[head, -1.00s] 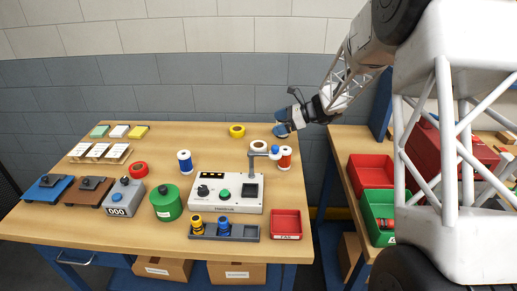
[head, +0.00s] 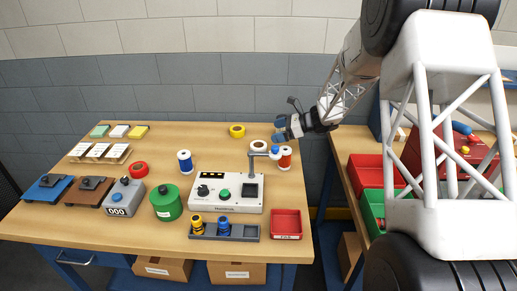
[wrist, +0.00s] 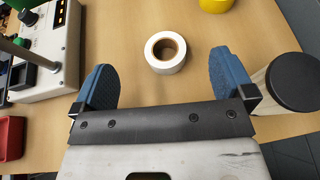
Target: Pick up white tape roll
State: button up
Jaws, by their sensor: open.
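The white tape roll (head: 259,146) lies flat on the wooden table, behind the grey control box and left of a red spool. In the wrist view the white tape roll (wrist: 165,52) sits ahead of my gripper, centred between the finger lines, with its brown core facing up. My gripper (wrist: 165,75) is open and empty, its two blue fingers apart. In the head view my gripper (head: 279,129) hangs above the table's back right part, right of and above the roll.
A yellow tape roll (head: 237,131) lies behind the white one. The grey control box (head: 226,192) with its upright post and arm stands in front. A red spool (head: 285,158) stands close on the right. Bare table surrounds the roll's left side.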

send_near(259, 145)
jog(key=shift+x, duration=1.1)
jog(key=shift+w+a+f, duration=0.15)
jog(key=shift+a+f, duration=0.1)
jog(key=shift+a, duration=0.15)
jog(key=shift+a, duration=0.15)
jog(key=shift+x, duration=3)
jog(key=shift+c, duration=0.5)
jog(key=c, duration=0.9)
